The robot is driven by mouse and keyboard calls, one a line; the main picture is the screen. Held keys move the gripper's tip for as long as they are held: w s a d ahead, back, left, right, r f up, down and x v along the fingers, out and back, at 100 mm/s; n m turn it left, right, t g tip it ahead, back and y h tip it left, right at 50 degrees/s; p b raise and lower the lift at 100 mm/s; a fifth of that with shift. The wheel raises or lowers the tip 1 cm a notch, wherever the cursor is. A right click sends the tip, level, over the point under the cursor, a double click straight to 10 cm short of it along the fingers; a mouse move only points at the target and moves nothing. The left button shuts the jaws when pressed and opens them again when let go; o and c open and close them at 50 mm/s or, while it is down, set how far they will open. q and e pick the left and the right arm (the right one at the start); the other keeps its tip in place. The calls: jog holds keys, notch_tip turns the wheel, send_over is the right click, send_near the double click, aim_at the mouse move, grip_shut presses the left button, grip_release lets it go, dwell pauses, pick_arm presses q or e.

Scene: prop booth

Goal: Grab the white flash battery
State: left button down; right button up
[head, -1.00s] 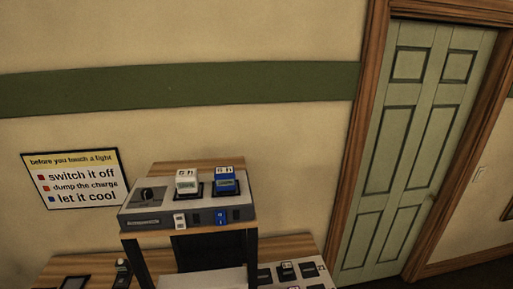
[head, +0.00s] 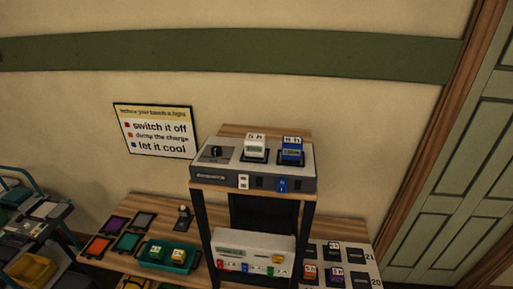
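A white flash battery (head: 256,147) stands upright in a slot on top of the grey charger unit (head: 212,174), on the raised shelf. A blue battery (head: 292,149) stands in the slot just to its right. A dark knob sits on the charger's left end, and small white and blue tags show on its front face. Neither of my grippers is in the head view.
The shelf (head: 197,222) rises above a wooden table. A white box (head: 253,246) sits beneath it. A green tray (head: 152,255) with two yellow-and-white items lies left, a numbered board (head: 345,247) right. A cart (head: 55,240) stands far left.

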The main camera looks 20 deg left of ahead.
pick_arm(q)
jog(key=shift+c, duration=1.2)
grip_release()
jog(key=shift+s, duration=0.1)
